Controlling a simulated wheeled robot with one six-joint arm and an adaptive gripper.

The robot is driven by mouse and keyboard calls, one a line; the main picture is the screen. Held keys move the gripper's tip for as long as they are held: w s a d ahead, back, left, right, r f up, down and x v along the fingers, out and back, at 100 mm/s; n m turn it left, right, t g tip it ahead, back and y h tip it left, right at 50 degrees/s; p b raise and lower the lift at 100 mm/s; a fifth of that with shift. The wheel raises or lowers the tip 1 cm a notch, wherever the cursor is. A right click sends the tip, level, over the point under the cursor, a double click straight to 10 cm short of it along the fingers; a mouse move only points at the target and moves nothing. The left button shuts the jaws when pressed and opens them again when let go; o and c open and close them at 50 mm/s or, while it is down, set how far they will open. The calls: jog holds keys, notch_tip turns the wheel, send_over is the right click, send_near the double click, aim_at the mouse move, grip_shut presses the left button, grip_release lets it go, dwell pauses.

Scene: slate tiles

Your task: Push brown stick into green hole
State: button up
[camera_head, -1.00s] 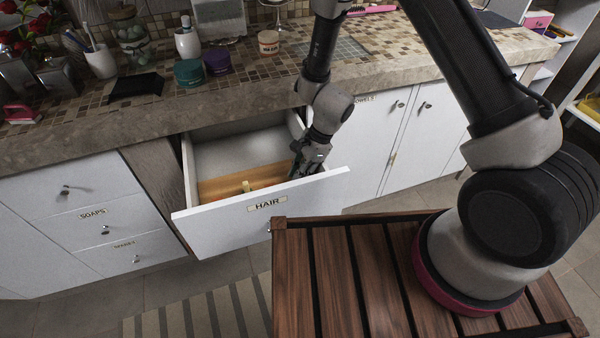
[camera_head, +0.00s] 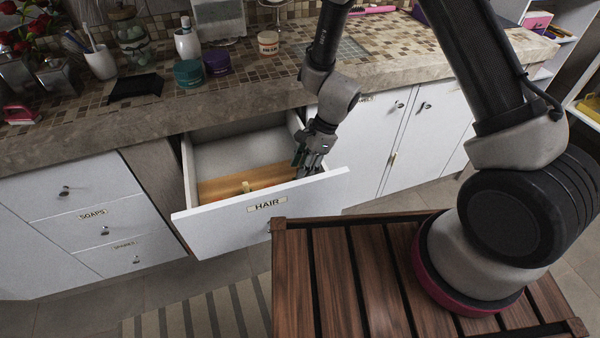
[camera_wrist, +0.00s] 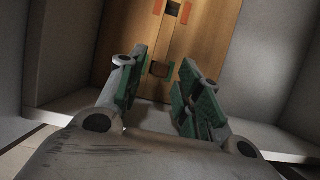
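A wooden board (camera_head: 225,188) lies inside the open drawer marked HAIR; it fills much of the wrist view (camera_wrist: 205,45). In the wrist view, a small dark brown square (camera_wrist: 160,70) sits in the board between greenish marks, and I cannot tell whether it is a hole or a stick end. Another brown spot (camera_wrist: 173,8) lies between red-orange marks at the top edge. A short tan peg (camera_head: 247,187) shows on the board in the head view. My gripper (camera_wrist: 160,85) is open, its green-padded fingers apart with nothing held, at the drawer's right end (camera_head: 308,168).
The white drawer front (camera_head: 235,222) and side walls close in around my gripper. The stone countertop (camera_head: 210,103) overhangs the drawer's back and carries jars and cups. A slatted wooden surface (camera_head: 330,285) stands in front.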

jog(key=s+v, duration=0.1)
jog(key=v, duration=0.7)
jog(key=shift+w+r, duration=0.35)
jog(key=shift+w, duration=0.2)
jog(key=d+r+n+t, duration=0.1)
jog(key=d+r+n, duration=0.45)
jog(key=r, duration=0.75)
jog(key=s+d+r+n+t+h, duration=0.2)
jog(key=s+d+r+n, duration=0.2)
jog(key=s+d+r, duration=0.5)
jog(key=s+d+r+n+t+h, duration=0.2)
jog(key=s+d+r+n, duration=0.3)
jog(key=d, duration=0.9)
jog(key=s+r, duration=0.3)
jog(key=r, duration=0.1)
jog(key=shift+s+r, duration=0.15)
jog(key=shift+s, duration=0.25)
